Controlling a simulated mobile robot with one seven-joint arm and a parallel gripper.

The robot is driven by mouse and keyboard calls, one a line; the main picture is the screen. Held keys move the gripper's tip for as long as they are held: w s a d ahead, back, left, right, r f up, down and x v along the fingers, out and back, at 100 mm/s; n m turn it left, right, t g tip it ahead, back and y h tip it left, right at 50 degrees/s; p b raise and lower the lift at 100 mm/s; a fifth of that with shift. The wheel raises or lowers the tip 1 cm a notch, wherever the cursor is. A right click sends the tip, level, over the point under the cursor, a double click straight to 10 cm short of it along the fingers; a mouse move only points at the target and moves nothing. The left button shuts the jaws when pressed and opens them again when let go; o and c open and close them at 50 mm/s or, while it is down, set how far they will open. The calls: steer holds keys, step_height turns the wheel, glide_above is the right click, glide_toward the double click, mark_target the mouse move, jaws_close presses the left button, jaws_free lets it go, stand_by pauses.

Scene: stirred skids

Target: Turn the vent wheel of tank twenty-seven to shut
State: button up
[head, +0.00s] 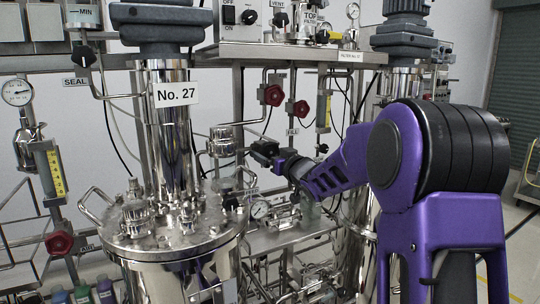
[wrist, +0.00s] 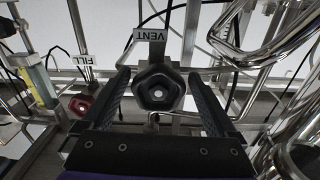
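A dark five-lobed wheel (wrist: 158,88) with a pale centre faces the camera in the wrist view. A tag reading VENT (wrist: 153,36) hangs just above it. My gripper (wrist: 159,76) is open, with one black finger to the left and one to the right of the wheel and a gap on each side. How deep the fingers reach around it I cannot tell. In the head view my gripper (head: 262,153) is right of the steel tank (head: 178,272) marked No. 27 (head: 177,94). I cannot make out this wheel there.
A red wheel (wrist: 80,105) by a FILL tag (wrist: 81,62) is left of my gripper in the wrist view. Bent steel pipes (wrist: 265,50) crowd the right.

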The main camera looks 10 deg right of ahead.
steer(key=v, duration=1.7)
steer(key=shift+s+d+b, duration=0.1)
steer(key=shift+s+b, duration=0.15)
steer(key=shift+b, duration=0.05)
steer(key=shift+w+f, duration=0.1)
steer(key=shift+w, duration=0.05)
